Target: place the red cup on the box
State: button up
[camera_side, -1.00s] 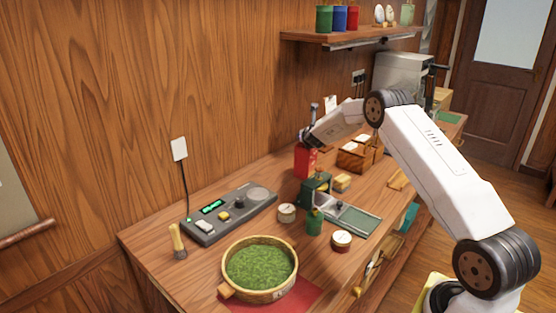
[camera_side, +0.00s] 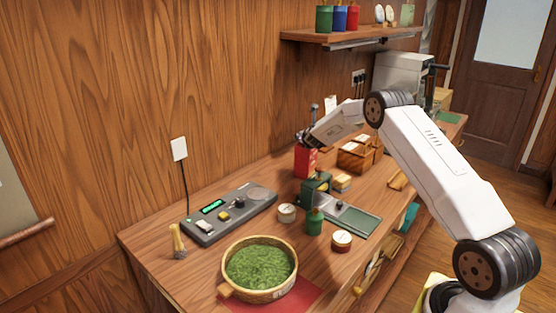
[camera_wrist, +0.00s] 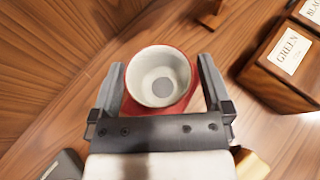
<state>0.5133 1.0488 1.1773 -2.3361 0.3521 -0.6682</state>
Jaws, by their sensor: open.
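The red cup (camera_wrist: 158,76) shows in the wrist view from above, with a pale inside and a reddish rim. It sits upright over a red surface, which looks like the top of the red box (camera_wrist: 190,112). My gripper (camera_wrist: 159,72) is open, with one finger on each side of the cup; whether they touch it I cannot tell. In the side view the red box (camera_side: 304,163) stands upright near the wall, below my gripper (camera_side: 304,138). The cup cannot be made out clearly there.
Wooden boxes (camera_side: 353,158) with labels stand to the right; one reads GREEN in the wrist view (camera_wrist: 285,65). A green press (camera_side: 316,189), a grey scale (camera_side: 232,213) and a basket of leaves (camera_side: 228,267) are in front. A shelf (camera_side: 340,35) hangs above.

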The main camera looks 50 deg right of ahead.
jog(key=v, duration=1.2)
dwell(0.4)
dwell(0.6)
jog(key=s+a+f+m+g+y, duration=0.2)
jog(key=s+a+m+g+y, duration=0.1)
jog(key=s+a+m, duration=1)
jog(key=s+a+f+m+g+y, duration=0.3)
jog(key=s+a+m+y, duration=0.3)
jog(key=s+a+m, duration=0.7)
jog(key=a+m+g, duration=0.1)
jog(key=a, duration=0.5)
jog(key=shift+y, duration=0.3)
